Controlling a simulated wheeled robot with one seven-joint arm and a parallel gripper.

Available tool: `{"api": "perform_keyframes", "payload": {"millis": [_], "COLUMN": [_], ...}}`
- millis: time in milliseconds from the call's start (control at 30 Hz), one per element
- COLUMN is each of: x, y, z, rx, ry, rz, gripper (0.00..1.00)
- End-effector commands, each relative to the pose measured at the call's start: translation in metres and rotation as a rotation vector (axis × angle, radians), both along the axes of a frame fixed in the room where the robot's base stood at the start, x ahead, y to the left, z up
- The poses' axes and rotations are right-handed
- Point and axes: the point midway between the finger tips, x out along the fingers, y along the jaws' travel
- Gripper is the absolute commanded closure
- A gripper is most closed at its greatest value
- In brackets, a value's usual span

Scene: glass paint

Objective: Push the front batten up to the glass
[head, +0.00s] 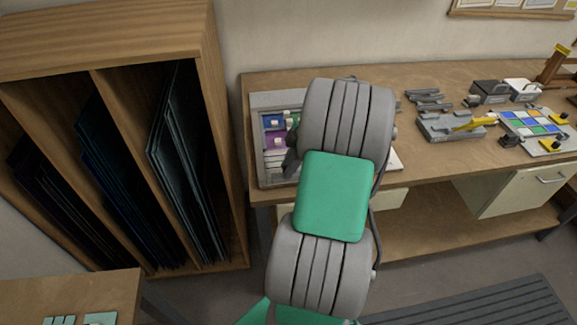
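A panel of blue, green and pale glass squares (532,123) lies on the workbench at the right, with yellow-handled clamps (559,117) beside it. I cannot tell which strip is the front batten; the panel's edges are too small to read. My arm covers the middle of the view. My gripper (291,160) is mostly hidden behind it; only a dark part shows at the arm's left side, over the tray of coloured pots (262,184). Whether its fingers are open or shut is hidden, and so is anything they hold.
The workbench (425,165) runs along the wall, with a drawer (525,190) below. A wooden rack (225,120) of dark sheets stands left.

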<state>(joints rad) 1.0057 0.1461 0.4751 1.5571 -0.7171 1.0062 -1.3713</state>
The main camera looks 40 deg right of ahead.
Motion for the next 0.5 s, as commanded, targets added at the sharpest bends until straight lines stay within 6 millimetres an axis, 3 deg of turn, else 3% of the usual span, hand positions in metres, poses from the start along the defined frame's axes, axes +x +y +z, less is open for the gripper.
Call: {"api": "perform_keyframes", "payload": {"millis": [300,500], "x": [0.0000,0.0000], "y": [0.0000,0.0000], "z": [0.0002,0.0002], "rx": [0.000,0.000], "ry": [0.000,0.000], "rz": [0.000,0.000], "gripper": [1.00,1.00]}}
